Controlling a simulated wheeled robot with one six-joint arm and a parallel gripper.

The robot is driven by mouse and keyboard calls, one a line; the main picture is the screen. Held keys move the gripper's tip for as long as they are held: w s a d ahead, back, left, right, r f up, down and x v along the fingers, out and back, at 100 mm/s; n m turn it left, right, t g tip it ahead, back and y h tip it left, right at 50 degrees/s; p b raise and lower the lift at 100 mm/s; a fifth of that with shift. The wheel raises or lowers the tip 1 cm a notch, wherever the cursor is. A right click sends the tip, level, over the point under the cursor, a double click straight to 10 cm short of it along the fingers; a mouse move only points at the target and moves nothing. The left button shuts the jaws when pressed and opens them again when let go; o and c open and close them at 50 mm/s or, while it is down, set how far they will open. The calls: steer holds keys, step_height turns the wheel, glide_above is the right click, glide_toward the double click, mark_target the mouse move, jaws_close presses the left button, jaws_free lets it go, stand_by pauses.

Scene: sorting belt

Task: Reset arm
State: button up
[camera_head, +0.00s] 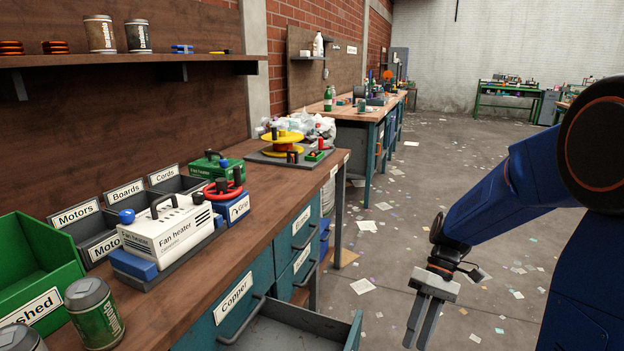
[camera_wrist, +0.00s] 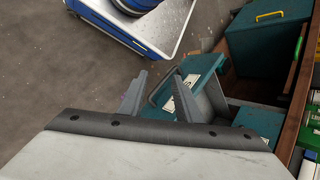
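My gripper (camera_head: 416,345) hangs from my blue arm at the right of the head view, pointing down over the floor beside the workbench. Its two grey fingers are apart, with nothing between them. In the wrist view the fingers (camera_wrist: 160,95) are also apart and empty. They show in front of the teal drawers (camera_wrist: 190,80), without visible contact.
A fan heater (camera_head: 167,233), a green crate (camera_head: 35,262) and labelled bins (camera_head: 88,228) crowd the benchtop (camera_head: 200,290). The floor (camera_head: 400,205) beyond my gripper is open, with scattered papers.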

steer(key=s+d+r+m+t+h, duration=0.2)
steer(key=s+r+t, duration=0.3)
steer(key=s, duration=0.1)
steer(key=s+d+r+m+t+h, duration=0.2)
steer(key=s+r+t, duration=0.4)
steer(key=s, duration=0.1)
steer(key=shift+d+r+m+h, duration=0.25)
steer(key=shift+r+m+h, duration=0.05)
steer(key=shift+m, duration=0.1)
steer(key=shift+a, duration=0.1)
